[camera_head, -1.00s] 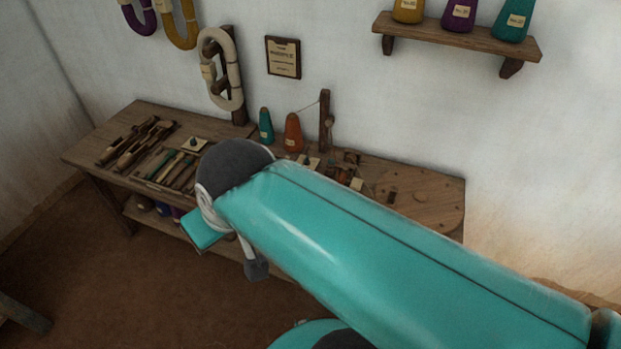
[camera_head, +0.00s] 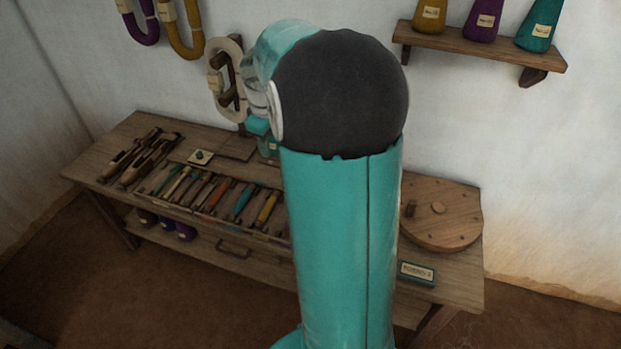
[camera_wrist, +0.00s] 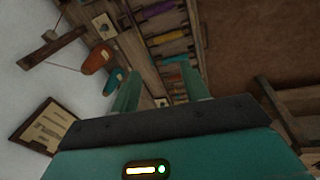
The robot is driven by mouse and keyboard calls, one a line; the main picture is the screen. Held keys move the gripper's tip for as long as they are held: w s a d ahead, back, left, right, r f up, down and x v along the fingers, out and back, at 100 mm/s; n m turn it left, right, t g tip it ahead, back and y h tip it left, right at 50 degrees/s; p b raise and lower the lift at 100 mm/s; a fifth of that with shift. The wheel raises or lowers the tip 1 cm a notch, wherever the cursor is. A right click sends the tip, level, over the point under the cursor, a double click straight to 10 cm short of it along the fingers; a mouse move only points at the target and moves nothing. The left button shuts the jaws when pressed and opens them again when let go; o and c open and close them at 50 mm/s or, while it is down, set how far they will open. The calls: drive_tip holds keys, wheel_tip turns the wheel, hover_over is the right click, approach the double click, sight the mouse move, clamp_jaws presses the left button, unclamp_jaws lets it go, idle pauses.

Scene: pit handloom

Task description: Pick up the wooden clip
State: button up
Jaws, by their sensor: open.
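I cannot pick out the wooden clip for certain in either view; my arm covers the middle of the workbench (camera_head: 455,280) in the head view. My gripper (camera_wrist: 162,88) shows in the wrist view with its two teal fingers apart. I see nothing held between them. Beyond the fingers lies the bench top with a row of colored bobbins (camera_wrist: 167,37). In the head view the gripper is mostly hidden behind my arm.
An orange cone (camera_wrist: 97,61) and a teal cone (camera_wrist: 113,81) stand beside the fingers, near a wooden post (camera_wrist: 51,44). Dark wooden tools (camera_head: 146,158) lie at the bench's left. A round wooden board (camera_head: 441,222) lies at its right. A shelf (camera_head: 478,46) hangs above.

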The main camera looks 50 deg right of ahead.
drive_tip(key=s+d+f+n+g+y, duration=0.1)
drive_tip(key=s+d+f, duration=0.1)
drive_tip(key=d+f, duration=0.8)
drive_tip(key=s+d+f+y, duration=0.1)
drive_tip(key=s+d+f, duration=0.2)
drive_tip(key=d+f, duration=0.7)
drive_tip(key=f, duration=0.2)
drive_tip(key=d+f, duration=0.1)
drive_tip(key=f, duration=0.3)
drive_tip(key=shift+w+d, duration=0.1)
drive_tip(key=shift+d, duration=0.3)
drive_tip(key=shift+a+f, duration=0.15)
drive_tip(key=shift+f, duration=1.35)
drive_tip(key=shift+a+f, duration=0.1)
drive_tip(key=shift+f, duration=1.35)
clamp_jaws()
drive_tip(key=shift+r, duration=0.1)
